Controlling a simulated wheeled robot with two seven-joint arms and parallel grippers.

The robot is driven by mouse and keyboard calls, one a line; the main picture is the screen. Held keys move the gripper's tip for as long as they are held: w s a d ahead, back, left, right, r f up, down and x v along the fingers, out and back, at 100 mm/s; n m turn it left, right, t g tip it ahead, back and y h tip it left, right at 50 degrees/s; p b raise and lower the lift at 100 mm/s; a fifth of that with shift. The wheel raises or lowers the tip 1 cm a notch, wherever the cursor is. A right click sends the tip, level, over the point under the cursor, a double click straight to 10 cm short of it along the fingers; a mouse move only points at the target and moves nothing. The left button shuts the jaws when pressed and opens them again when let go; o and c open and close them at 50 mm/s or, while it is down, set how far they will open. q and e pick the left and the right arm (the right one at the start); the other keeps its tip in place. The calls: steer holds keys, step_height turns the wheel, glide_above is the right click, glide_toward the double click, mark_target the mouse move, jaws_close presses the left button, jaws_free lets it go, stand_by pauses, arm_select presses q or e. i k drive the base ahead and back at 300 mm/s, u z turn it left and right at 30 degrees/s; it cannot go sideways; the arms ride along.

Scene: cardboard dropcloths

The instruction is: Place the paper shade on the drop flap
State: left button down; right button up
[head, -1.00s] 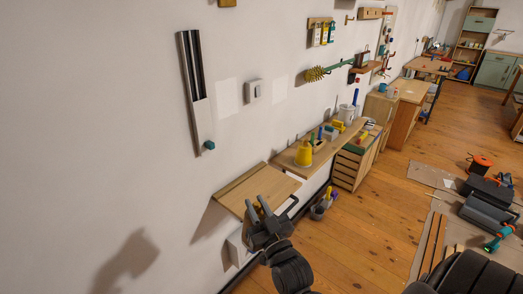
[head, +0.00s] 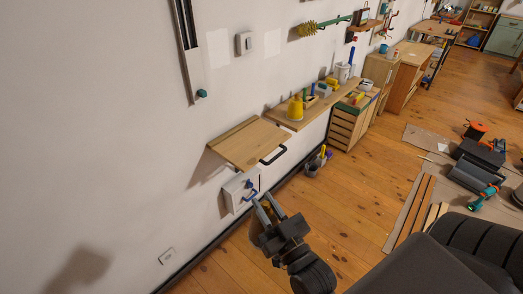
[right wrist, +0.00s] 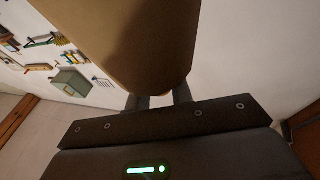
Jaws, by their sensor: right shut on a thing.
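The drop flap (head: 240,145) is a pale wooden board standing out from the white wall, with a black handle on its front edge. Its top looks bare. My right gripper (head: 266,204) is below and in front of the flap in the head view, apart from it. It is shut on the paper shade (head: 257,228), a tan thing mostly hidden behind the fingers and wrist there. In the right wrist view the shade (right wrist: 125,40) is large, smooth and brown, in front of the fingers (right wrist: 158,101). My left gripper is not in view.
A white box (head: 236,193) with a blue part is on the wall under the flap. A wooden shelf (head: 290,117) with a yellow container (head: 295,108) adjoins the flap on the right. A small bucket (head: 312,170) stands on the floor.

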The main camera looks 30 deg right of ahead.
mark_target(254, 142)
steer(key=k, duration=0.15)
steer(key=z, duration=1.5)
steer(key=i, duration=1)
steer(key=u, duration=2.1)
